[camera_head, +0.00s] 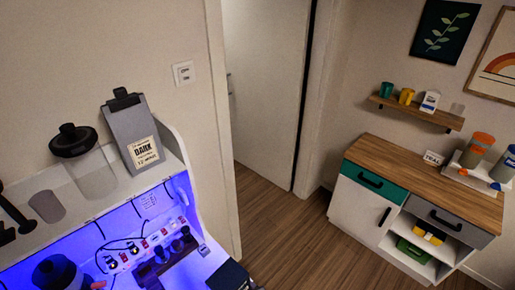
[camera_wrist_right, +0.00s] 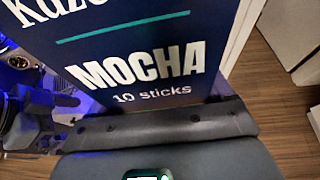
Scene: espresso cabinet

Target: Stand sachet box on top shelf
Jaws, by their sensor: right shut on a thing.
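The sachet box (camera_wrist_right: 140,60) is dark navy with white "MOCHA" and "10 sticks" lettering and a pale side edge. It fills the upper part of the right wrist view. My right gripper (camera_wrist_right: 155,122) is shut on its lower part, with grey finger pads across the box. In the head view a dark shape at the bottom edge (camera_head: 230,277) may be the box, mostly cut off. The white cabinet's top shelf (camera_head: 128,188) is at left and holds several things. My left gripper is not in view.
On the top shelf stand a grey "DARK" coffee bag (camera_head: 134,135), a lidded jar (camera_head: 92,172), a clear cup (camera_head: 47,206) and a black tool (camera_head: 15,212). Below is a blue-lit bay with a power strip (camera_head: 145,250). A wooden-topped sideboard (camera_head: 430,180) stands far right, with open floor between.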

